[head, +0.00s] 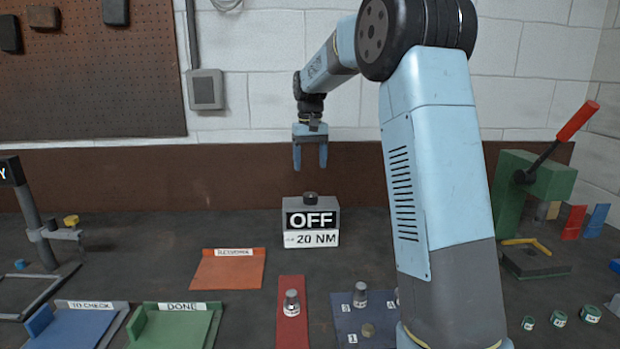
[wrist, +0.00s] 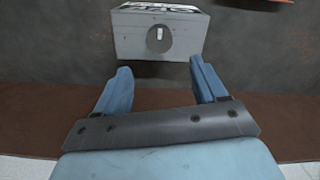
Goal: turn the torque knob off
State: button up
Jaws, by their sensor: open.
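The torque knob (head: 310,198) is a dark round knob on top of a small grey box (head: 325,214). The box's front display reads OFF, with a 20 NM label below it. In the wrist view the knob (wrist: 160,38) is a dark disc with a white mark, on the top face of the box (wrist: 130,42). My gripper (head: 310,166) hangs above the box with its fingers pointing down, open and empty. In the wrist view both fingertips (wrist: 160,72) are apart, short of the knob in the picture and not touching it.
An orange tray (head: 230,272), a red mat (head: 293,330) and a dark blue mat (head: 375,322) with small metal parts lie in front of the box. A green press (head: 545,185) stands at the right, a stand (head: 38,225) at the left. The bench around the box is clear.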

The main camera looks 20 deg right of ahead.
jog(key=shift+r, duration=1.55)
jog(key=s+r+t, duration=0.2)
jog(key=s, duration=0.9)
jog(key=s+r+t, duration=0.1)
jog(key=s+r, duration=0.2)
jog(key=s, duration=0.8)
jog(key=s+f+t, duration=0.1)
jog(key=s+f, duration=0.1)
jog(key=s, duration=0.4)
jog(key=s+f, duration=0.3)
jog(key=s, duration=0.3)
jog(key=s+d+f+t, duration=0.1)
jog(key=s+f, duration=0.2)
jog(key=s, duration=0.3)
jog(key=shift+s+t, duration=0.2)
jog(key=shift+t, duration=0.1)
